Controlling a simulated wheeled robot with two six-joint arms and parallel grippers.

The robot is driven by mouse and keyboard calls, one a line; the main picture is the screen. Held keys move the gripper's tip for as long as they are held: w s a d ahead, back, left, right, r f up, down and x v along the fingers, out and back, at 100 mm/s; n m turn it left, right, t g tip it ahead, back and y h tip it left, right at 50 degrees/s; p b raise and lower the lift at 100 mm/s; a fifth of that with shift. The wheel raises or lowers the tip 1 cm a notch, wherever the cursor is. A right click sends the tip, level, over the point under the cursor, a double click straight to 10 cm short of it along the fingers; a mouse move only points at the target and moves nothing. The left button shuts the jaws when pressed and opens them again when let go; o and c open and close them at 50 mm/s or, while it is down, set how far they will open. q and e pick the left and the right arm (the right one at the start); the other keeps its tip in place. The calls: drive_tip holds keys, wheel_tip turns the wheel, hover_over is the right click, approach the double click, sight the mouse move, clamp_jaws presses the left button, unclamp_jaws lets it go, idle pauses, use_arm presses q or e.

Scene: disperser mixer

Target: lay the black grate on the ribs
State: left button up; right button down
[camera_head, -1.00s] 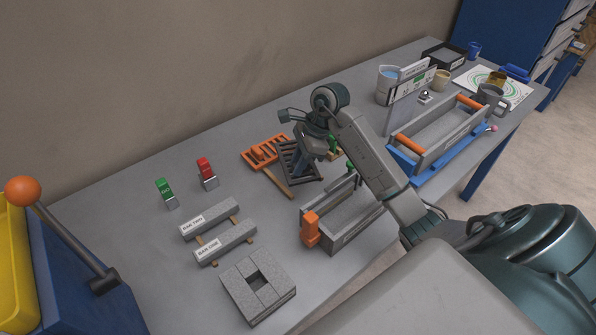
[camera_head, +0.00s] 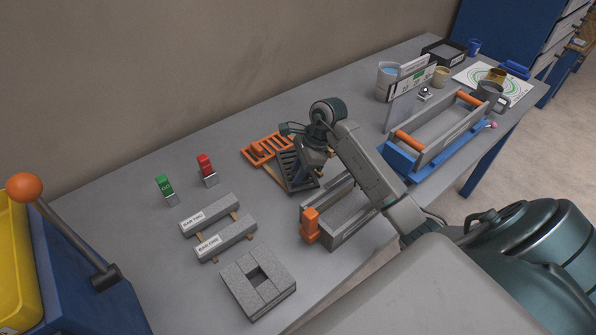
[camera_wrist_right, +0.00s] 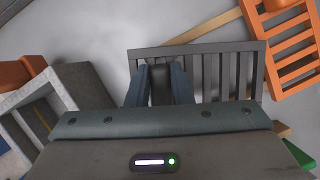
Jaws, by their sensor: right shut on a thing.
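The black grate (camera_head: 286,168) is in the middle of the head view, partly hidden behind my right gripper (camera_head: 308,170). In the right wrist view the slats of the grate (camera_wrist_right: 220,72) show clearly. There my right gripper (camera_wrist_right: 160,78) is shut on the grate, near the left part of its slats. In the head view I cannot tell whether the grate touches the table. A grey open trough (camera_head: 352,208) stands just to the right and nearer. I cannot make out the ribs with certainty. My left gripper is not in view.
An orange grate (camera_head: 262,148) lies beside the black one, touching or overlapping in view. An orange block (camera_head: 311,226) sits at the trough's end. Two grey bars (camera_head: 225,238) and a square grey block (camera_head: 258,282) lie nearer. A blue-based trough (camera_head: 425,150) stands right.

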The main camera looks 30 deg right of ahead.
drive_tip(key=shift+f, duration=0.15)
drive_tip(key=c, duration=1.3)
unclamp_jaws()
drive_tip(key=shift+r+p, duration=0.85)
drive_tip(key=shift+p, duration=0.15)
drive_tip(key=shift+d+r+b, duration=0.35)
drive_tip(key=shift+d+b, duration=0.05)
drive_tip(key=shift+b, duration=0.5)
drive_tip(key=shift+b+v, duration=1.65)
drive_tip(key=shift+v, duration=3.65)
